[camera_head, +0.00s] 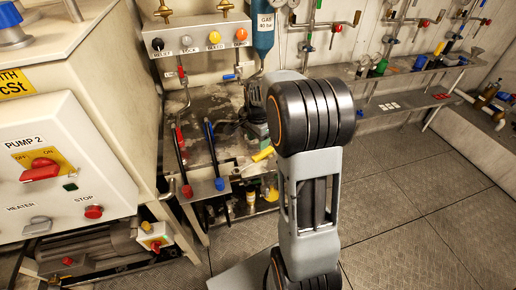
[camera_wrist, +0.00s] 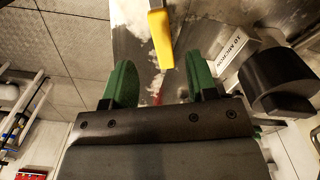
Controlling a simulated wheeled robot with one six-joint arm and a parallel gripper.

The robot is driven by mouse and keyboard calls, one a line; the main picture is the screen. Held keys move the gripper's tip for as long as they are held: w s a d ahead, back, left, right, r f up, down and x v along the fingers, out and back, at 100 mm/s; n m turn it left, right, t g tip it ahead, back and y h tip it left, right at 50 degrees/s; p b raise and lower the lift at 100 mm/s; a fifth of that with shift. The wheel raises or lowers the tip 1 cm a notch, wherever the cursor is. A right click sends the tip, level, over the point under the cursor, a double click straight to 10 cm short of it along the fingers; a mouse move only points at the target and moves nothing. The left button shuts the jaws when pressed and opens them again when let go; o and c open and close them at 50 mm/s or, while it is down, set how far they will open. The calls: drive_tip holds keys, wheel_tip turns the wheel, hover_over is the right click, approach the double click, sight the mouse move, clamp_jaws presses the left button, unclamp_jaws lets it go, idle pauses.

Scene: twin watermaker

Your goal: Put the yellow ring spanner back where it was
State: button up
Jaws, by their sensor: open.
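A yellow bar-shaped piece (camera_wrist: 160,38), which looks like the yellow spanner's handle, shows at the top of the wrist view with a grey metal part at its upper end. No ring can be made out. In the head view a yellow piece (camera_head: 262,154) lies at the edge of the grey bench, just left of my arm. My gripper (camera_wrist: 160,82) has its two green fingers spread, with nothing held between them. The yellow piece is ahead of the fingers, roughly in line with the gap.
A white box marked 10 MICRON (camera_wrist: 236,60) and a black round part (camera_wrist: 275,82) are close to the right finger. The pump cabinet (camera_head: 60,160) is at left; floor (camera_head: 420,215) is clear at right.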

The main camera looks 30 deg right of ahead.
drive_tip(key=s+a+r+n+t, duration=0.2)
drive_tip(key=s+a+r+n, duration=0.5)
drive_tip(key=s+r+n, duration=0.1)
drive_tip(key=s+a+f+n+t, duration=0.1)
drive_tip(key=s+a+n, duration=0.3)
drive_tip(key=s+n, duration=0.3)
drive_tip(key=shift+s+a+f+n, duration=0.3)
drive_tip(key=shift+s+a+n, duration=0.1)
drive_tip(key=shift+s, duration=0.3)
wheel_tip(320, 180, up, 6)
drive_tip(key=p, duration=0.5)
drive_tip(key=shift+t+p, duration=0.3)
drive_tip(key=shift+s+f, duration=0.1)
drive_tip(key=shift+f, duration=0.05)
drive_tip(key=shift+c, duration=0.8)
drive_tip(key=shift+a, duration=0.15)
